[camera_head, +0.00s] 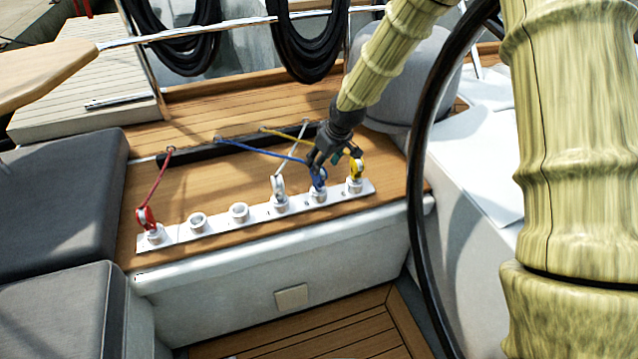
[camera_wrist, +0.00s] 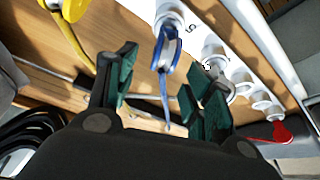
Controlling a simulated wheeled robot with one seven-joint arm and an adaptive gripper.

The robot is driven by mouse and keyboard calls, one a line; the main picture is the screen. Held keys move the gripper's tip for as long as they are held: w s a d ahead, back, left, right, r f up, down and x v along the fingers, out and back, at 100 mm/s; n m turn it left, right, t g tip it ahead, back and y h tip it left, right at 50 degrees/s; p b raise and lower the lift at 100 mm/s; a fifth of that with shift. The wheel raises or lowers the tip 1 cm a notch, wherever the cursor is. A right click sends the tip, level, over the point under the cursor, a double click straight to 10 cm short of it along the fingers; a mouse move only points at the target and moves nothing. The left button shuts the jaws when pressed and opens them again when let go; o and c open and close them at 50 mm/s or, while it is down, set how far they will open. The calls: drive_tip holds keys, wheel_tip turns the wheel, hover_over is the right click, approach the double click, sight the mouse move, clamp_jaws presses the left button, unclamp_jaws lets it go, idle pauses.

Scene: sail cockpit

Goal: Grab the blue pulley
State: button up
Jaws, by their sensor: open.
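The blue pulley (camera_head: 319,178) stands in a round socket on the white metal rail, with a blue rope running from it to the left. It also shows in the wrist view (camera_wrist: 168,48), just beyond and between my fingers. My gripper (camera_head: 328,158) is above and behind the pulley in the head view and partly covers it. In the wrist view my gripper (camera_wrist: 165,90) has its green-padded fingers spread apart, with the blue rope passing between them. Nothing is held.
The white rail (camera_head: 215,227) also holds a yellow pulley (camera_head: 355,168), a white pulley (camera_head: 279,187) and a red pulley (camera_head: 146,217); two sockets are empty. The yellow and white pulleys flank the blue one closely. A black steering wheel (camera_head: 412,190) stands at right.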

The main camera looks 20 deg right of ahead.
sight(318, 187)
drive_tip(key=x, duration=0.3)
drive_tip(key=shift+f, duration=0.15)
drive_tip(key=shift+s+p+x, duration=0.15)
drive_tip(key=shift+x, duration=0.95)
drive_tip(key=shift+s+p+x, duration=0.15)
drive_tip(key=shift+s+x, duration=0.05)
drive_tip(key=shift+x, duration=1.8)
drive_tip(key=shift+c, duration=0.2)
clamp_jaws()
